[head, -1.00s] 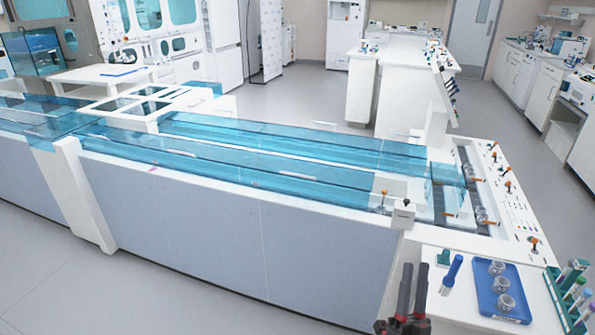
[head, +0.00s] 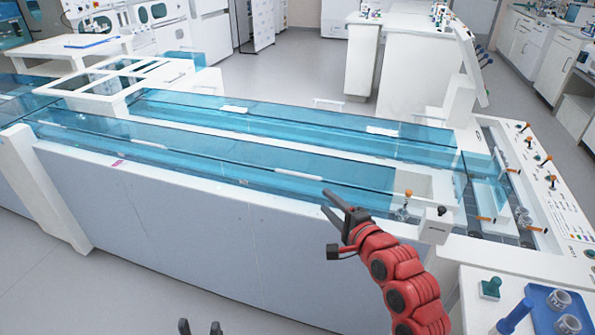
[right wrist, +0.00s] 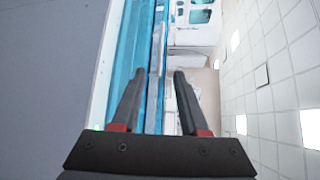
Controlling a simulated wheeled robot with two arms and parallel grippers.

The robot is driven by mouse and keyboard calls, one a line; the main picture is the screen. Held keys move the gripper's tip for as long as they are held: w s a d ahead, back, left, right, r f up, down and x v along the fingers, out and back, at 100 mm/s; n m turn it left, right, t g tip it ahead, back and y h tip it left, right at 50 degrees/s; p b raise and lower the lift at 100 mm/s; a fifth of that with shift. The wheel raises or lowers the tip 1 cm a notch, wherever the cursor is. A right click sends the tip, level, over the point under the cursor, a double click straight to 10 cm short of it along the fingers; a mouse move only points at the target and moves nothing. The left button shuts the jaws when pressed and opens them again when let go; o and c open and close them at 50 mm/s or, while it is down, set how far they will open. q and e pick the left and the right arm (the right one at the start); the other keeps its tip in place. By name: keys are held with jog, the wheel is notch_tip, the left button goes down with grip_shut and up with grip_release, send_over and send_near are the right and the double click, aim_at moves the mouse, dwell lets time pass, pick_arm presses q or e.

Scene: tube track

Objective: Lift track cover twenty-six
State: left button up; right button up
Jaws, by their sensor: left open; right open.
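Clear blue track covers lie over the long track in the head view: a front cover (head: 250,152) and a back cover (head: 300,127). White handle-like strips sit on them, one on the front cover (head: 298,174) and one at the back (head: 381,131). I cannot read which cover is number twenty-six. My right gripper (head: 328,203) is open and empty, beside the front cover's near edge and apparently apart from it. In the right wrist view its open fingers (right wrist: 158,76) have blue cover beyond them. My left gripper (head: 200,328) is open at the bottom edge, only its tips showing.
An orange-topped knob (head: 407,194) and a small white block (head: 434,226) stand near the track's right end. A control panel (head: 550,175) runs along that end. A blue tray (head: 562,304) with jars lies at bottom right. Grey floor (head: 50,290) is clear in front.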

aim_at(298, 174)
jog(key=x, duration=1.6)
jog(key=shift+w, duration=0.2)
jog(key=shift+r, duration=0.1)
jog(key=shift+c, duration=0.3)
grip_shut()
dwell(0.4)
